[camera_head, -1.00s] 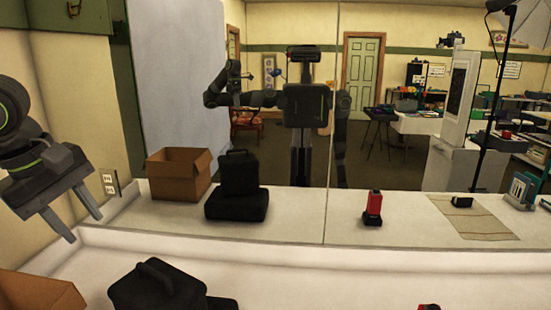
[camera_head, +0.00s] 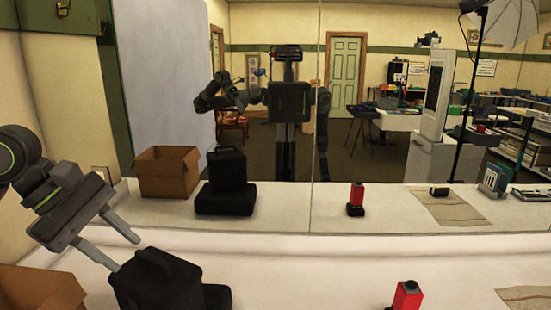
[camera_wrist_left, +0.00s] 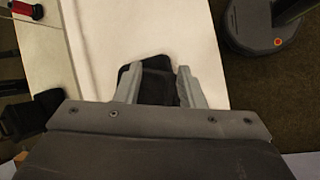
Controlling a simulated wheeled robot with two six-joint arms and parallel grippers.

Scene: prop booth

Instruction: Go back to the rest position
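My left gripper (camera_head: 128,254) comes in from the left, with its two grey fingers spread and tilted down to the right. Nothing shows held between them in the head view. Its fingertips are close to a black case (camera_head: 160,282) on the white counter; I cannot tell whether they touch. In the left wrist view the left gripper (camera_wrist_left: 157,75) has its fingers apart, with a black object (camera_wrist_left: 150,78) showing between and beyond them. My right gripper is not in view directly. A mirror shows my reflected body (camera_head: 289,102) with one arm raised and the other hanging.
An open cardboard box (camera_head: 42,290) stands at the lower left, near my left gripper. A red and black item (camera_head: 406,295) and a beige cloth (camera_head: 525,300) lie to the right on the counter (camera_head: 300,275). The mirror repeats these things behind. The counter between case and red item is clear.

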